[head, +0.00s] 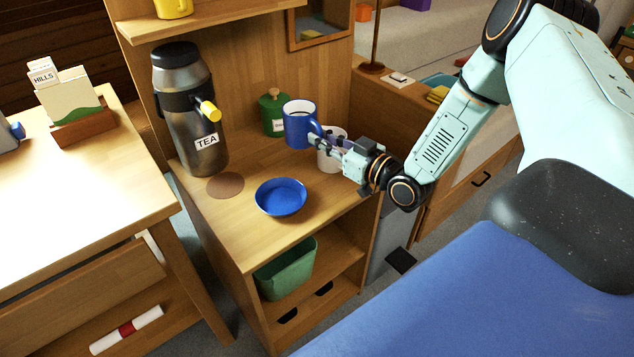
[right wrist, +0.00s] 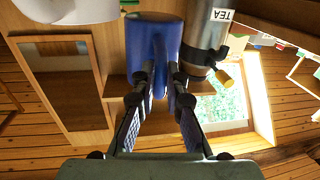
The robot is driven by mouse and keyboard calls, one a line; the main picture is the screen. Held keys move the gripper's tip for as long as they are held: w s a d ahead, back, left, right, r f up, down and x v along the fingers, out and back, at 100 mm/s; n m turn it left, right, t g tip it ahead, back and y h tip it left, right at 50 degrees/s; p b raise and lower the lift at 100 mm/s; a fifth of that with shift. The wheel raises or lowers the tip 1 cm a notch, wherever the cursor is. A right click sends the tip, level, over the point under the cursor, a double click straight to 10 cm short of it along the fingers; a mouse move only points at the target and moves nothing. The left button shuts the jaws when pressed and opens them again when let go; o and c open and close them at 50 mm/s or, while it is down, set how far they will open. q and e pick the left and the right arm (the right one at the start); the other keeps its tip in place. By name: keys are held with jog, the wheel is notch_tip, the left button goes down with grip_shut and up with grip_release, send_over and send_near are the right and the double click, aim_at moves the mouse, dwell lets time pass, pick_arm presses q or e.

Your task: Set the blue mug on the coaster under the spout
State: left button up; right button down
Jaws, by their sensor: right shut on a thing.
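The blue mug (head: 298,127) is held upright by my right gripper (head: 318,142), which is shut on its handle side. It appears raised above the wooden shelf top. In the right wrist view the blue mug (right wrist: 153,45) stands between and beyond the fingertips (right wrist: 160,78). The brown round coaster (head: 225,185) lies flat and bare on the shelf top to the left. The dark dispenser labelled TEA (head: 190,110) stands behind it, with a yellow spout tap (head: 209,110) on its right side. The dispenser also shows in the right wrist view (right wrist: 206,35). My left gripper is not in view.
A blue bowl (head: 281,197) sits right of the coaster near the front edge. A white mug (head: 331,152) stands behind my right gripper, and a green lidded jar (head: 272,113) stands at the back. An upper shelf (head: 215,20) overhangs the rear.

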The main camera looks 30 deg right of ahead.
notch_tip(320, 180, down, 6)
jog(key=b, duration=0.2)
jog(key=shift+f+b, duration=0.15)
jog(key=shift+b, duration=0.25)
notch_tip(320, 180, down, 3)
jog(key=shift+s+a+f+b, duration=0.1)
jog(key=shift+a+f+b, duration=0.1)
jog(key=shift+b, duration=0.8)
jog(key=shift+f, duration=0.2)
jog(key=shift+d, duration=0.1)
jog(key=shift+r, duration=0.1)
